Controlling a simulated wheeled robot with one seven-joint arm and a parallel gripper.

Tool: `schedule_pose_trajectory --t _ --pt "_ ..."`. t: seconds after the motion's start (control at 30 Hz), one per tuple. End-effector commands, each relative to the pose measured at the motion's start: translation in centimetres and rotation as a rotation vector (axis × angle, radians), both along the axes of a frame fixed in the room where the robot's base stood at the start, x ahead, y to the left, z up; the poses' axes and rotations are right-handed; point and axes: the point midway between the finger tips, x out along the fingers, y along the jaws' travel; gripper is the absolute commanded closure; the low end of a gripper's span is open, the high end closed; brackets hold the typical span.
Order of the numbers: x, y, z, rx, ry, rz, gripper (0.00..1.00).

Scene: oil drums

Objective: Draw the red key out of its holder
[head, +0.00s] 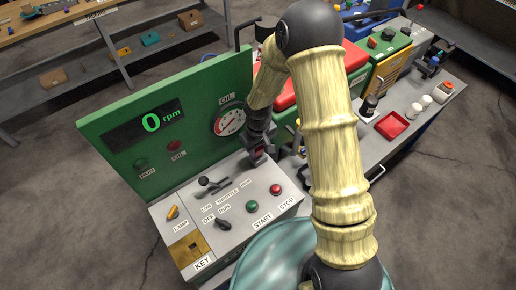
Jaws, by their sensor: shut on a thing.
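My gripper (260,148) points down at the back right of the grey control console (246,177), close to the green upright panel (110,117). Its jaws are shut on the red key (259,154), of which only a small red bit shows between the dark fingers. The key's holder cannot be made out there; the gripper hides that spot. I cannot tell whether the key is still in its holder. A brass-coloured recess (187,251) marked KEY is at the console's front left.
The console carries a yellow lamp switch (173,212), a throttle lever (205,182), an off/run knob (223,224), a green start button (252,206) and a red stop button (276,190). A bench with a red tray (391,125) and bottles is at the right.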

Motion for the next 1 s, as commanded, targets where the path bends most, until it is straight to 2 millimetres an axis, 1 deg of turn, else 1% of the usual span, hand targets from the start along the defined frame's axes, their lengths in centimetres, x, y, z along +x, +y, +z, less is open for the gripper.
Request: schedule_pose_trajectory --t 0.23,0.67,1.0 --pt "0.0 0.0 0.5 0.000 0.000 0.000 0.86" --pt "0.0 0.0 0.6 0.000 0.000 0.000 0.86" --pt "0.0 0.0 2.2 0.001 -0.001 0.000 0.86"
